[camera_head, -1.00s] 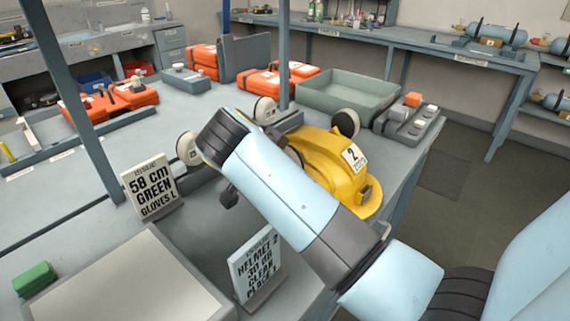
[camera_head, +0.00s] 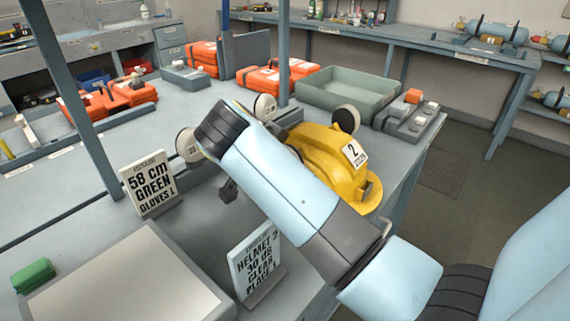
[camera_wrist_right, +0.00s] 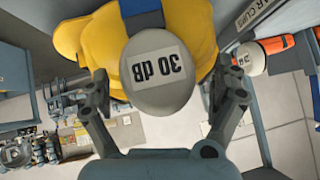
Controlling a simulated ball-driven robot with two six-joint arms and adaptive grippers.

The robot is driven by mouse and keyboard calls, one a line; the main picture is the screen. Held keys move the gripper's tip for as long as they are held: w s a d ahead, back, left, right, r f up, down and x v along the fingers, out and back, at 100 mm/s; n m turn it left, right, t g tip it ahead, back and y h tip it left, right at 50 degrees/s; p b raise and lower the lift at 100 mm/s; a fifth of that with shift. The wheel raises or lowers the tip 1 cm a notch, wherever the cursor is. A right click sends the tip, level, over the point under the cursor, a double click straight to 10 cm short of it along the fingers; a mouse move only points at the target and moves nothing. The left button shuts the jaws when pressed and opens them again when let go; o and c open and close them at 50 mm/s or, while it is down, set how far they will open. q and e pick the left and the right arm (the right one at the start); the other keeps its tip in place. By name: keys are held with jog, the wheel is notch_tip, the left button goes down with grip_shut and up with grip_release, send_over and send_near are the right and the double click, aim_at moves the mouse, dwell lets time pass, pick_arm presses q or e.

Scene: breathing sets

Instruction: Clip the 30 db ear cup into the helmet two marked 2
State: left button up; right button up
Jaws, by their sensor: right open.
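The yellow helmet marked 2 (camera_head: 335,165) sits on the bench in the head view, partly hidden by my right arm. A dark-and-white ear cup (camera_head: 346,120) shows at its far side. In the right wrist view, the grey 30 dB ear cup (camera_wrist_right: 157,75) lies in front of the yellow helmet shell (camera_wrist_right: 195,35), its label upside down. My right gripper (camera_wrist_right: 160,88) is open, one finger on each side of this cup. I cannot tell whether the cup touches the helmet. My left gripper is not in view.
Other pale ear cups (camera_head: 187,145) stand left of the helmet. Two upright cards, one for gloves (camera_head: 148,183) and one for helmet 2 (camera_head: 256,260), stand nearby. A green tray (camera_head: 345,92) and a grey holder (camera_head: 408,122) lie behind. Orange cases (camera_head: 275,78) are farther back.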

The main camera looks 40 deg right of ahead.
notch_tip(320, 180, up, 9)
dwell(0.3)
dwell(0.5)
